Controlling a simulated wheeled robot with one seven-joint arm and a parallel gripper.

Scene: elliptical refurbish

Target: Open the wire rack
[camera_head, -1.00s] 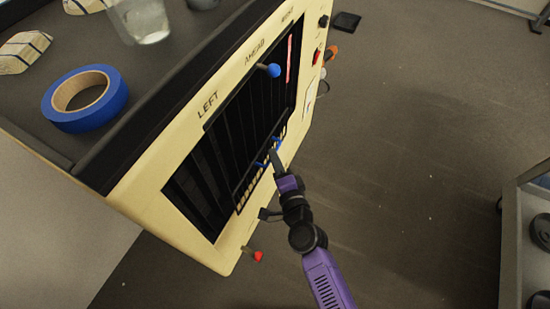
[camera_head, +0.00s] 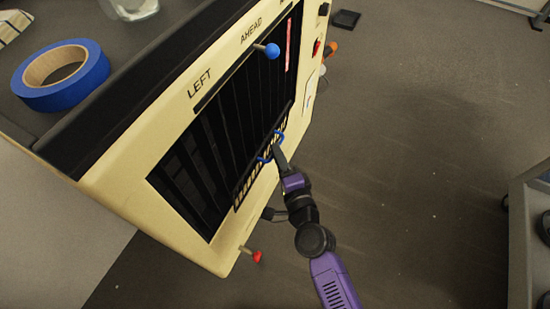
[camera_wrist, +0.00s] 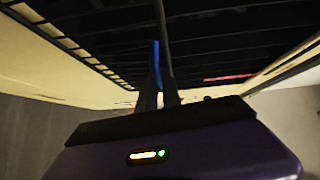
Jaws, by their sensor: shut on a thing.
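The wire rack (camera_head: 215,165) is a dark barred panel set in the front of a cream cabinet (camera_head: 130,190) marked LEFT and AHEAD. In the wrist view its dark bars (camera_wrist: 220,35) fill the top. A blue handle (camera_head: 268,156) sits low on the rack. My gripper (camera_head: 279,153) reaches it from the lower right. In the wrist view the fingers (camera_wrist: 159,92) are closed around the blue handle (camera_wrist: 155,58). The exact contact is partly hidden by the fingers.
A blue tape roll (camera_head: 62,75) and a clear cup (camera_head: 132,6) stand on the cabinet top. A blue-knobbed lever (camera_head: 271,50) and a red-knobbed lever (camera_head: 256,256) stick out of the front. Open floor lies to the right, with a grey shelf (camera_head: 522,230) at the edge.

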